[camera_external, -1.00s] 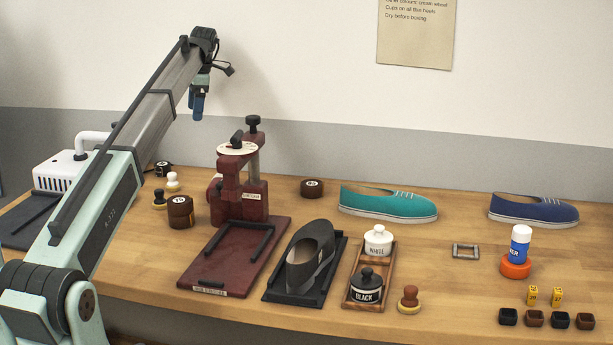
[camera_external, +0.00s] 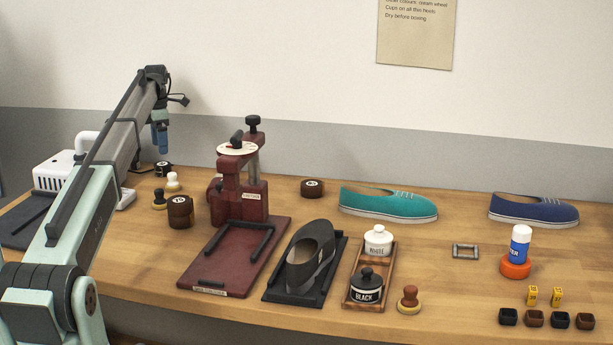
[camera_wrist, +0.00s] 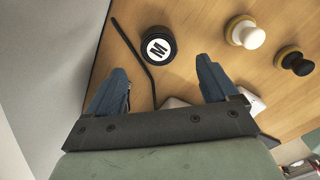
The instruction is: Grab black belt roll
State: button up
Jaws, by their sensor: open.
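The black belt roll (camera_external: 163,168) lies on the table near the wall, right of the white machine, with a white label on it. In the wrist view the roll (camera_wrist: 158,46) shows its round top with a letter M, ahead of my fingertips and about midway between them. My gripper (camera_external: 160,142) hangs above the roll, apart from it. In the wrist view my gripper (camera_wrist: 160,66) has its two blue fingers wide apart with nothing between them.
White-topped (camera_wrist: 246,32) and black-topped (camera_wrist: 297,61) knobs stand right of the roll in the wrist view. A thin dark bent rod (camera_wrist: 131,48) lies close on its left. A brown roll (camera_external: 180,212) and a red press (camera_external: 240,190) stand nearby.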

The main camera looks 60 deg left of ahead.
aim_at(162, 164)
jog(key=shift+w+f, duration=0.1)
jog(key=shift+f, duration=3.85)
jog(key=shift+a, duration=0.1)
jog(key=c, duration=1.2)
